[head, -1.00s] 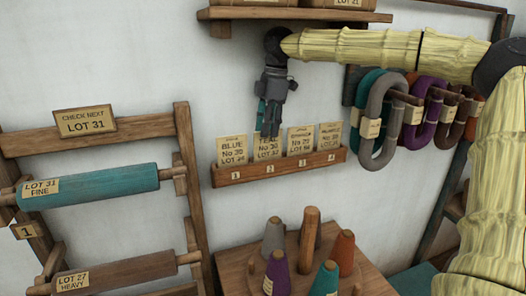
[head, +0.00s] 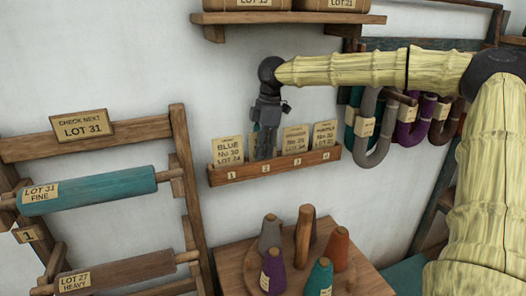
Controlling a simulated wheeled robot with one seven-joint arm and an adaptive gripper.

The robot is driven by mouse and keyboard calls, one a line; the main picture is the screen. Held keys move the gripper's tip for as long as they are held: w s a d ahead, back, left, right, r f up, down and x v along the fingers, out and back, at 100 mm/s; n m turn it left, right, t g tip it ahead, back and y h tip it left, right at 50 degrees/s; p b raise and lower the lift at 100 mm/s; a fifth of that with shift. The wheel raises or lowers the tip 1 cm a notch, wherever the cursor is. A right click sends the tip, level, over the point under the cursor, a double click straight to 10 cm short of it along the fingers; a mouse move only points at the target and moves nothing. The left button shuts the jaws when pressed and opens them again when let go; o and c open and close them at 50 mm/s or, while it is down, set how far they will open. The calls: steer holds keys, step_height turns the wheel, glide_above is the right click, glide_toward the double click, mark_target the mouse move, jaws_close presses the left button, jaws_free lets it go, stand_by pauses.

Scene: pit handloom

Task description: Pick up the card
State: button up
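A wooden card rack (head: 290,168) on the wall has slots numbered 1 to 4. A tan card reading BLUE No 30 LOT 24 (head: 229,150) stands upright in slot 1. Cards also stand in slot 3 (head: 296,139) and slot 4 (head: 325,135); the last reads PURPLE. My gripper (head: 263,154) points down at slot 2, its fingertips just above the rack's front edge. It hides almost all of the card there. Whether its fingers touch or grip that card cannot be told.
A shelf (head: 290,18) with boxes is above. Coloured yarn hanks (head: 376,140) hang to the right. Below, a wooden stand (head: 235,262) holds several cones. A wooden rack (head: 185,165) with teal and brown rollers stands at left.

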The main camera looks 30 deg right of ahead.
steer(key=shift+f, duration=0.1)
steer(key=shift+a+f, duration=0.1)
steer(key=shift+a, duration=0.05)
stand_by(0.5)
jaws_close()
